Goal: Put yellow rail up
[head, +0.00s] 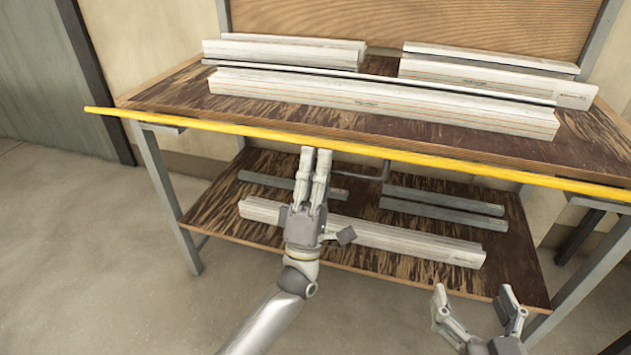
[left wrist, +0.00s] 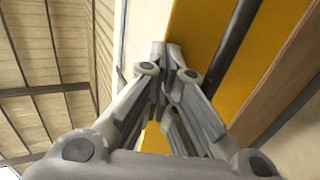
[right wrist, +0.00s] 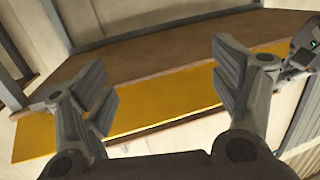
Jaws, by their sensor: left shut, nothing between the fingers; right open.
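The long yellow rail (head: 250,132) runs along the front edge of the bench top and reaches past the bench's left end. It shows as a broad yellow face in the left wrist view (left wrist: 200,25) and in the right wrist view (right wrist: 160,100). My left gripper (head: 316,152) is shut and empty, its fingertips close to the rail near its middle. I cannot tell whether they touch it. My right gripper (head: 472,292) is open and empty, lower and to the right, in front of the lower shelf. The rail lies beyond its fingers in its wrist view.
Several pale profiles (head: 380,97) lie on the bench top (head: 160,92). The lower shelf (head: 520,265) holds another pale profile (head: 390,240) and grey bars (head: 440,206). Bench legs (head: 167,195) stand at both sides. The floor at the left is clear.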

